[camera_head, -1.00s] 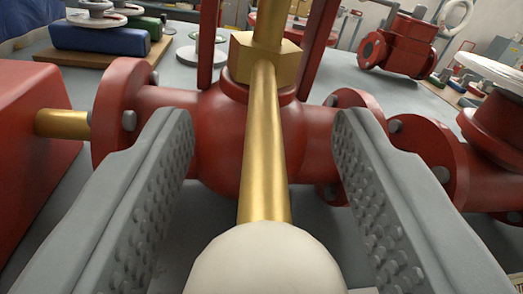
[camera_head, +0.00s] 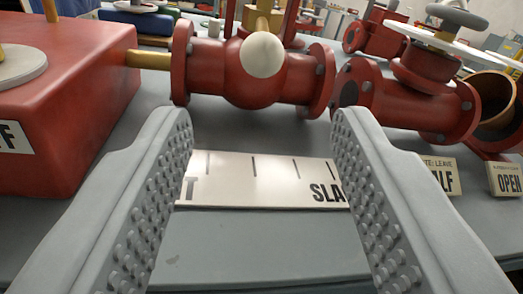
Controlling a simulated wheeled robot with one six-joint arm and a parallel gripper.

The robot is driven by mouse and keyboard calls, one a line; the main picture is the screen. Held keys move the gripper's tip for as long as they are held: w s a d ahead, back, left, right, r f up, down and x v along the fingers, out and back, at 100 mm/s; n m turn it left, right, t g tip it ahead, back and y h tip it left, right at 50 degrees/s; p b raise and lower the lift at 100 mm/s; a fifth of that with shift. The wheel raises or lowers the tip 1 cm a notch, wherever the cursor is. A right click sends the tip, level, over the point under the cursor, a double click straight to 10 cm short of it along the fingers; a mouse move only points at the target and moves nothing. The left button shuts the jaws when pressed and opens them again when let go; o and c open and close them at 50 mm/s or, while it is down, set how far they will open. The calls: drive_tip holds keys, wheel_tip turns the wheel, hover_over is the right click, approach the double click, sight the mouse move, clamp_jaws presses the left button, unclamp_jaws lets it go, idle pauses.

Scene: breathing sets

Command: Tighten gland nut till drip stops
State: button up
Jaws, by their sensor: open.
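The red valve body (camera_head: 240,88) with round flanges lies beyond my gripper (camera_head: 262,120). A pale ball knob (camera_head: 262,54) stands in front of the valve, on the end of a brass lever seen nearly end-on. A little brass (camera_head: 264,24) shows above the ball. The gland nut is mostly hidden behind the ball, so I cannot tell its angle. My gripper is open and empty, its two studded grey fingers apart, nearer to me than the ball. A pale scale plate (camera_head: 262,180) with tick marks and the partial word "SLA" shows between the fingers. I see no drip.
A red box (camera_head: 70,110) joins the valve by a brass pipe (camera_head: 148,60) at the left. Another red valve (camera_head: 415,95) with a white handwheel is at the right. Signs reading "OPEN" (camera_head: 507,180) and partly "LF" (camera_head: 445,177) stand there. The grey bench front is clear.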

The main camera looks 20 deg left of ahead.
drive_tip(key=shift+v, duration=1.5)
drive_tip(key=s+d+r+m+h, duration=0.2)
drive_tip(key=s+d+m+h, duration=0.1)
drive_tip(key=s+d, duration=0.4)
drive_tip(key=s+d+r+m+t+h, duration=0.1)
drive_tip(key=s+d+r+m+h, duration=0.2)
drive_tip(key=s+d, duration=0.4)
drive_tip(key=shift+s+m+h, duration=0.8)
drive_tip(key=shift+s+h, duration=0.3)
drive_tip(key=shift+s, duration=2.45)
